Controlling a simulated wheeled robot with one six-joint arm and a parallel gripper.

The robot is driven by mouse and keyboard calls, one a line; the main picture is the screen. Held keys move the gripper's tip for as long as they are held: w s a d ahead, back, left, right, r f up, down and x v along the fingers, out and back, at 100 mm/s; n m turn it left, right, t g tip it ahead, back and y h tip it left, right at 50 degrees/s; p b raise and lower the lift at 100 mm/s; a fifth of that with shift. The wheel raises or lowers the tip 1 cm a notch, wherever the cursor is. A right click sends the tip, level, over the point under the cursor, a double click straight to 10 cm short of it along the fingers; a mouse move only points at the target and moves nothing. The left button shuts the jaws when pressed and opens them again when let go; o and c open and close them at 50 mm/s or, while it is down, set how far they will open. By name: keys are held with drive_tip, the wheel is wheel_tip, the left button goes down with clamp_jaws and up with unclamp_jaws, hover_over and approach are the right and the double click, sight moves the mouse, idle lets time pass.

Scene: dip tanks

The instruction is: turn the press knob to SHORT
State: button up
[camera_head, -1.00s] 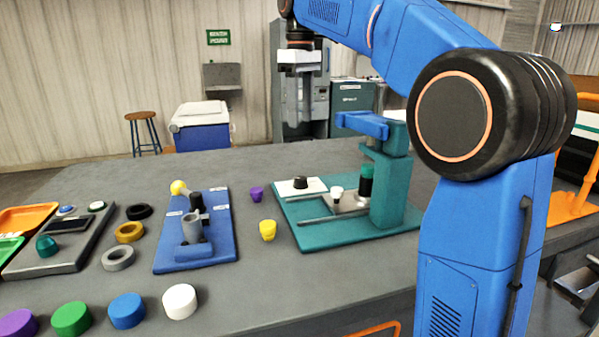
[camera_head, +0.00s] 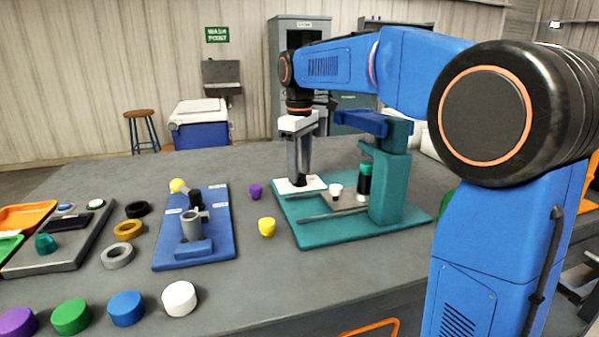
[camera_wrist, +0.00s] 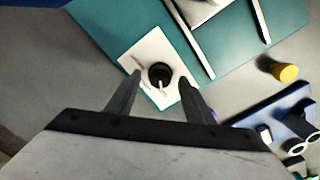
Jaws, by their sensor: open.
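The press (camera_head: 390,185) is a teal stand on a teal base plate, with a blue lever on top. At the plate's far left corner is a white label plate (camera_head: 287,186) bearing the black knob. In the wrist view the round black knob (camera_wrist: 160,73) shows a pale pointer line toward the bottom of the picture. Small markings on the white plate are too blurred to read.
The press's rails and a small white cap (camera_head: 336,191) lie right of my gripper. Purple (camera_head: 256,191) and yellow (camera_head: 267,227) pieces stand left of the press. A blue fixture (camera_head: 195,240) stands further left. The table behind my gripper is clear.

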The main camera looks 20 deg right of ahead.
drive_tip(key=shift+f, duration=0.65)
drive_tip(key=c, duration=1.1)
drive_tip(key=shift+o, duration=0.3)
